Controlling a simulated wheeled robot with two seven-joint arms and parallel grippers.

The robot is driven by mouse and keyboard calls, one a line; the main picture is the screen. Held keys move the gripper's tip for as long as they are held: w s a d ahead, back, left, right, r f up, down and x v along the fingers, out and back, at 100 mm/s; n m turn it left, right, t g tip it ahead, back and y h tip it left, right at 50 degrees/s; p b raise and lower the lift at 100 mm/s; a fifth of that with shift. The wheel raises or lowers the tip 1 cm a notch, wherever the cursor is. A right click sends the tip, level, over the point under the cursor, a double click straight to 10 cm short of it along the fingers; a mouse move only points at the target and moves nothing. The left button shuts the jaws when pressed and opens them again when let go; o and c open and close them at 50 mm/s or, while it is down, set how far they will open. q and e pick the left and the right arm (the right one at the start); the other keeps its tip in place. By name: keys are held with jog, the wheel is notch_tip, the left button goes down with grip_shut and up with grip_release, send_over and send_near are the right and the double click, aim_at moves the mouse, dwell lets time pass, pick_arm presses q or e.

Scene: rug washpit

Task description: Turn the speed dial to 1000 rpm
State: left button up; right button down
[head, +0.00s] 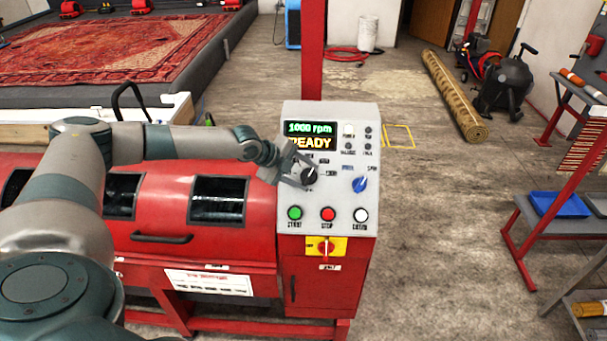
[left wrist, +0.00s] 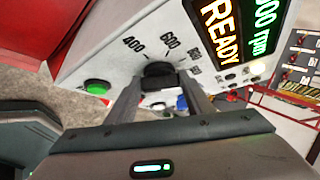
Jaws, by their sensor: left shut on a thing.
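The black speed dial (head: 309,176) sits on the pale control panel (head: 286,235), below the display (head: 310,136). The display reads "1000 rpm" and "READY". My left gripper (head: 298,173) reaches the dial from the left and is shut on it. In the left wrist view the two fingers of the left gripper (left wrist: 160,95) close around the dial (left wrist: 158,72). Scale marks 400 and 600 show beside the dial there; the further marks are hard to read. The dial's pointer cannot be made out clearly. My right gripper is not in view.
A blue knob (head: 360,184) is right of the dial. Green (head: 295,213), red (head: 328,214) and white (head: 361,215) buttons lie below. A red-and-yellow switch (head: 325,247) is under them. The red machine (head: 160,235) extends left.

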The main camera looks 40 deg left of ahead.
pick_arm(q)
jog(key=shift+w+r+m+g, duration=0.1)
jog(key=shift+m+g, duration=0.6)
jog(key=shift+m, duration=0.2)
jog(key=o, duration=1)
jog(key=shift+d, duration=0.1)
jog(key=shift+o, duration=0.2)
jog(key=shift+s+a+r+b, duration=0.3)
jog(key=shift+s+r+b, duration=0.1)
jog(key=shift+r+b, duration=0.1)
jog(key=b+v, duration=0.5)
jog(key=v, duration=1.1)
jog(key=shift+d+r, duration=0.15)
jog(key=shift+d, duration=0.2)
jog(key=shift+w, duration=0.15)
